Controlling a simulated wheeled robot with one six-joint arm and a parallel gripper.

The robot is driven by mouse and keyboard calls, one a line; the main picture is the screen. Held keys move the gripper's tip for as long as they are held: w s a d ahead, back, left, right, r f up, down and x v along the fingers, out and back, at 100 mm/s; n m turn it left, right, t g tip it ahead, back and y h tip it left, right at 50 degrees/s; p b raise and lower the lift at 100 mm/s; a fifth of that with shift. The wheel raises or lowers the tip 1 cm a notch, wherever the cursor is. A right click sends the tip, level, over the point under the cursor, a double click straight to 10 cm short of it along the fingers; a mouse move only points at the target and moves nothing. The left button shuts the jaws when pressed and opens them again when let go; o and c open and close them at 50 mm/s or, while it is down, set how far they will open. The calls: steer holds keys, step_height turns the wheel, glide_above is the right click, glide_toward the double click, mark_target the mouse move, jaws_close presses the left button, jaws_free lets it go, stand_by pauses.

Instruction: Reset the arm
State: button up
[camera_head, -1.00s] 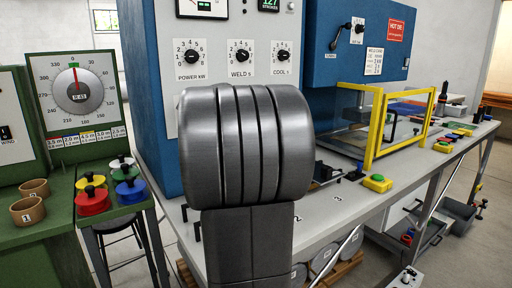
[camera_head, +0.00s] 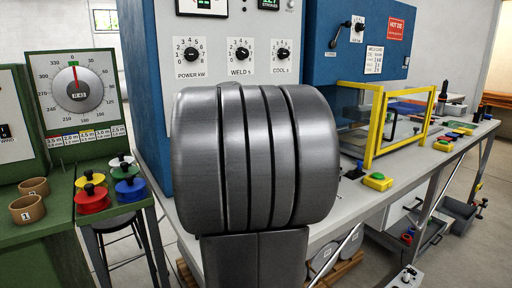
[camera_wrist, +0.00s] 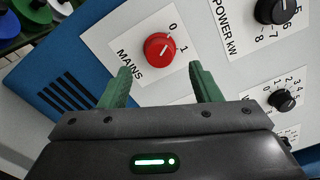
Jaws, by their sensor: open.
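My gripper (camera_wrist: 160,85) shows in the wrist view with its two green fingers apart and nothing between them. Ahead of the fingers is the red MAINS knob (camera_wrist: 160,47) on the pale panel, its white mark toward the 1. The knob lies beyond the fingertips; I cannot tell the exact gap. In the head view my grey arm link fills the middle and hides the gripper and the MAINS knob.
The blue welder cabinet (camera_head: 147,100) carries the POWER kW (camera_head: 190,54), WELD s (camera_head: 239,54) and COOL s (camera_head: 282,54) knobs. A yellow guard frame (camera_head: 376,125) stands on the bench at right. A green dial stand (camera_head: 75,100) and several coloured spools (camera_head: 92,199) are at left.

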steer(key=v, duration=0.8)
steer(key=p+x, duration=0.2)
steer(key=x, duration=1.1)
steer(key=s+m+p, duration=0.1)
steer(key=m+p, duration=0.2)
steer(key=m, duration=0.1)
steer(key=s+d+m+p, duration=0.1)
steer(key=m+p, duration=0.3)
steer(key=s+d+m+p, duration=0.1)
steer(key=m+p, duration=0.3)
steer(key=shift+s, duration=0.15)
